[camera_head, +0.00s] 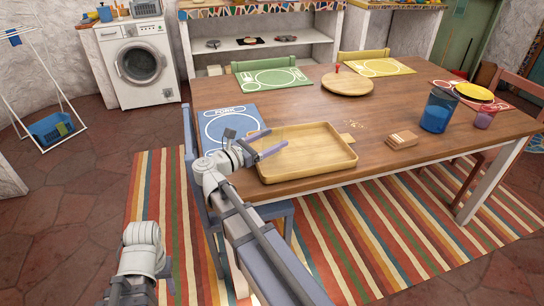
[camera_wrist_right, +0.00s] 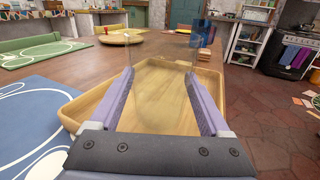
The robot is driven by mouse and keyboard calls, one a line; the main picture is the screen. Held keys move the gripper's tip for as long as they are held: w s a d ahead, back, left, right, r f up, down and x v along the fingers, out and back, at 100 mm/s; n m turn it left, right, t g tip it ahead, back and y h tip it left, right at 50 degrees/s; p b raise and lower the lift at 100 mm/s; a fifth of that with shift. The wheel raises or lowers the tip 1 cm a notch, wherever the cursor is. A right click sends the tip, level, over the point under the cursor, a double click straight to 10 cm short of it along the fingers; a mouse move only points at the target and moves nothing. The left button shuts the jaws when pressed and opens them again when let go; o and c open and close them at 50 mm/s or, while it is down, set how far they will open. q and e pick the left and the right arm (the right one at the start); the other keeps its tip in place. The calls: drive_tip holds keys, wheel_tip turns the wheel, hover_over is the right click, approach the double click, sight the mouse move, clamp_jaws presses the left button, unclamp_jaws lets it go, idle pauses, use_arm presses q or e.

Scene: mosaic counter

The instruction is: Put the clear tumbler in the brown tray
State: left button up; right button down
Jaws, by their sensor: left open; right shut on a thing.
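The clear tumbler (camera_wrist_right: 150,95) is see-through and faint in the right wrist view, between the two purple fingers of my right gripper (camera_wrist_right: 160,100). My right gripper (camera_head: 264,143) is shut on it at the left end of the brown tray in the head view, where I can hardly make the tumbler out. The brown tray (camera_head: 310,173) is a shallow wooden rectangle near the table's front edge. It shows behind the tumbler in the right wrist view (camera_wrist_right: 72,112), and its floor looks empty. My left gripper (camera_head: 133,290) is low at the left, away from the table, its fingertips not visible.
A blue placemat (camera_head: 232,130) lies left of the tray. Wooden coasters (camera_head: 402,139), a blue tumbler (camera_head: 438,110) and a small purple cup (camera_head: 484,119) stand to its right. A round board (camera_head: 348,83) is farther back. A blue chair (camera_head: 190,135) stands at the table's left end.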

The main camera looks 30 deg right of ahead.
drive_tip(key=shift+f+b, duration=1.8)
drive_tip(key=shift+f, duration=0.15)
unclamp_jaws()
drive_tip(key=shift+r, duration=0.2)
drive_tip(key=a, duration=0.4)
drive_tip(key=s+a, duration=0.1)
drive_tip(key=a, duration=0.3)
drive_tip(key=s+a, duration=0.1)
drive_tip(key=a, duration=0.3)
drive_tip(key=shift+w, duration=0.1)
